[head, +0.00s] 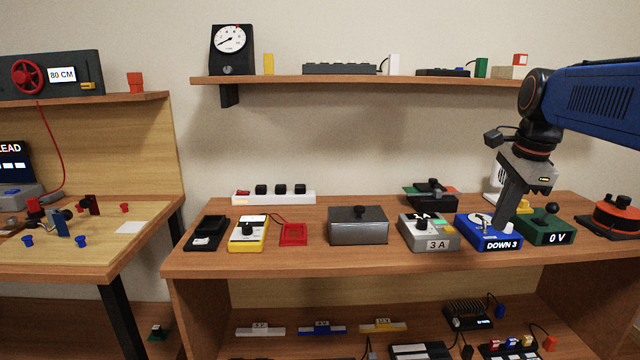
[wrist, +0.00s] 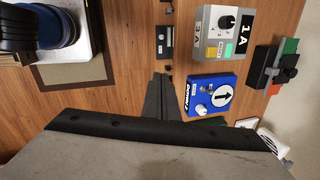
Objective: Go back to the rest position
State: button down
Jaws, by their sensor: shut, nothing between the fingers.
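My gripper (head: 511,204) is shut and empty, pointing down over the right part of the bench. In the head view its tip overlaps the blue box labelled DOWN 3 (head: 503,244); I cannot tell from this view whether they touch. In the wrist view the shut fingers (wrist: 159,80) appear to the left of the blue box (wrist: 212,96), which has a white dial with a black arrow and a white knob. My blue and black arm reaches in from the right edge of the head view.
A grey 3 A box (head: 430,244) stands left of the blue box and a green 0 V box (head: 548,231) right of it. A red and black round device (head: 614,216) is at the far right. A shelf (head: 290,80) runs along the wall above.

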jog(key=s+a+f+n+t, duration=0.1)
jog(key=s+a+f+n, duration=0.3)
jog(key=s+f+n, duration=0.5)
jog(key=s+a+f+n+t, duration=0.1)
jog(key=s+a+f+n, duration=0.4)
jog(key=s+f+n, duration=0.5)
jog(key=shift+s, duration=0.75)
dwell(0.4)
